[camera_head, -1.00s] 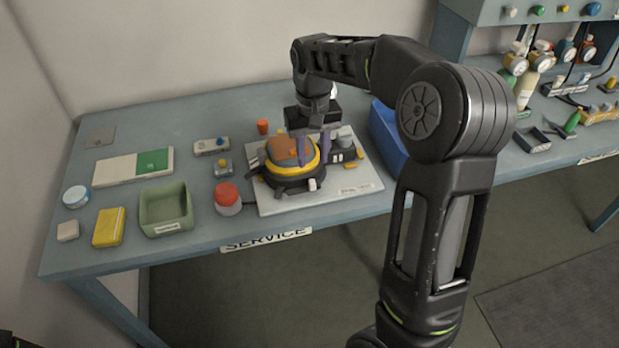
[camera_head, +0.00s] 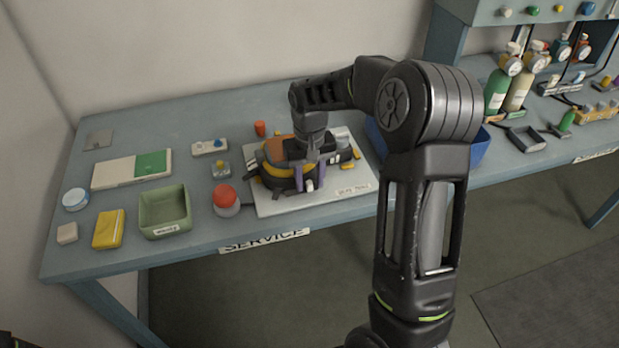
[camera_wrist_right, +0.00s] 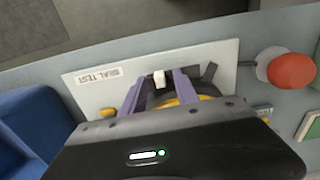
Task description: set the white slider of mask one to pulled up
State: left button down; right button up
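The mask (camera_head: 273,170), dark with a yellow band and an orange-brown top, lies on the pale seal-test board (camera_head: 268,206). Its white slider (camera_head: 310,186) is a small block at the mask's front; it also shows in the right wrist view (camera_wrist_right: 159,78). My right gripper (camera_head: 311,176) points down over the front of the mask. Its two purple fingers are apart, one on each side of the white slider; in the right wrist view (camera_wrist_right: 160,84) gaps show between slider and fingers. My left gripper is out of view.
A red button (camera_head: 225,196) stands left of the board. A blue bin (camera_head: 468,150) stands to its right, partly behind my arm. A green tray (camera_head: 165,210) and a yellow box (camera_head: 108,229) are farther left. The wall is behind the table.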

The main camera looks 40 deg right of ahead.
grip_shut()
dwell(1.3)
